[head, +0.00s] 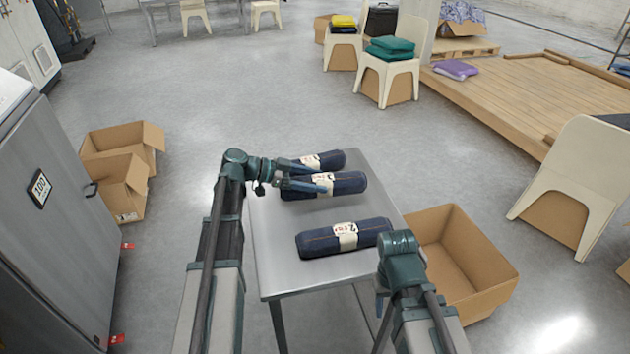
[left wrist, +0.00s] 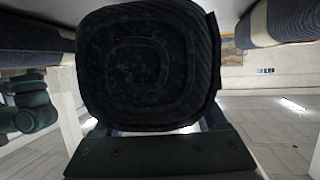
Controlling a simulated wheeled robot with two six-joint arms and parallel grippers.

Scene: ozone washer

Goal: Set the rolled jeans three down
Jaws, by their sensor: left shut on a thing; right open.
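Several dark blue rolled jeans with white label bands lie across the grey table (head: 277,270). My left gripper (head: 312,177) is shut on the middle roll (head: 350,184), whose label is partly covered by a finger. In the left wrist view the end of this held roll (left wrist: 140,65) fills the middle. I cannot tell whether it touches the tabletop. The back roll (head: 333,158) is close behind it. The front roll (head: 345,238), with a 2 on its label, lies apart, nearer me. My right gripper (head: 381,298) is open, mostly hidden under its wrist, by the table's right edge.
An open cardboard box (head: 465,262) stands right of the table. Two more boxes (head: 120,175) stand on the floor at left, near a grey cabinet (head: 55,215). Chairs with folded cloths (head: 390,48) and a wooden platform (head: 510,90) are further back. Bare tabletop separates the middle and front rolls.

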